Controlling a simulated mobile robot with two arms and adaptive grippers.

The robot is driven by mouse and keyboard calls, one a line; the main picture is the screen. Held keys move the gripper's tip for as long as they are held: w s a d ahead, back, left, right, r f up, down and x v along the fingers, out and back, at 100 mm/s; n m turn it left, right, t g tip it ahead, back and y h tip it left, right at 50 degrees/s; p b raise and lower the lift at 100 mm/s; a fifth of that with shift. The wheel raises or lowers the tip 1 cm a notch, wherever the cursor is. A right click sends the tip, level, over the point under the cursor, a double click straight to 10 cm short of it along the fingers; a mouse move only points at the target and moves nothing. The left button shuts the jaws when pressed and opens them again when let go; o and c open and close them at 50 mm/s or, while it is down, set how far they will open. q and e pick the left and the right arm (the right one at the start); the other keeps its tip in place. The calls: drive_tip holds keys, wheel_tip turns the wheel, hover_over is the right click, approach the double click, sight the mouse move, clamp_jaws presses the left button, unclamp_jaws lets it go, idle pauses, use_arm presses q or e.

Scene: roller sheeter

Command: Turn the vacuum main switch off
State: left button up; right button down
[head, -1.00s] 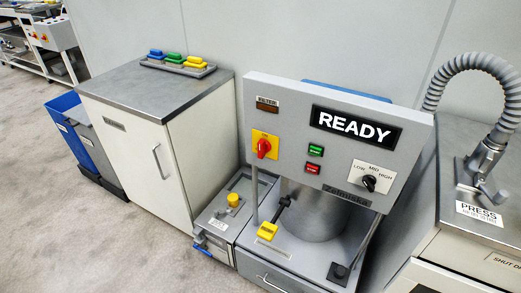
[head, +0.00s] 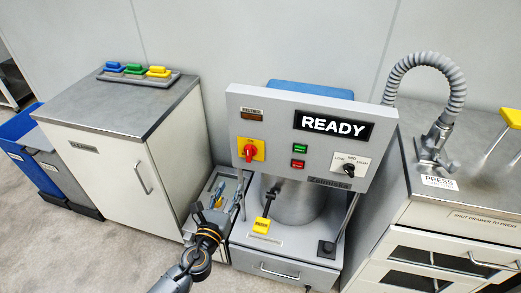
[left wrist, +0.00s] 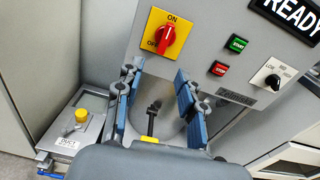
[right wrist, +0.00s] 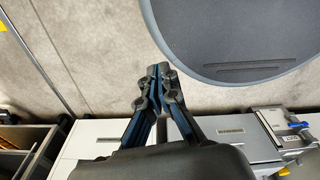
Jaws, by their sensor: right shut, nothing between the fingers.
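The main switch is a red knob (head: 249,152) on a yellow plate at the left of the grey panel. In the left wrist view the knob (left wrist: 168,40) stands nearly upright toward ON at the top; OFF is at the left. My left gripper (head: 220,191) is below the switch in the head view, in front of the machine's lower left. In the left wrist view its fingers (left wrist: 158,72) are spread, empty, and apart from the knob. My right gripper (right wrist: 161,72) is shut and empty, pointing over the floor, away from the switch.
The panel (head: 228,120) also has a READY display (head: 333,125), green and red buttons (head: 299,156) and a LOW-MID-HIGH knob (head: 348,169). A yellow-ended lever (head: 261,225) sits below. A white cabinet (head: 120,165) stands left, a counter with a hose (head: 440,70) right.

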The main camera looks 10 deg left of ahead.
sight(248, 152)
use_arm(q)
drive_tip(key=shift+m, duration=0.4)
drive_tip(key=w, duration=0.4)
drive_tip(key=w+d+r, duration=0.1)
drive_tip(key=w, duration=0.9)
drive_tip(key=shift+w+d+r, duration=0.1)
drive_tip(key=shift+d+r, duration=0.1)
drive_tip(key=shift+r, duration=0.15)
clamp_jaws()
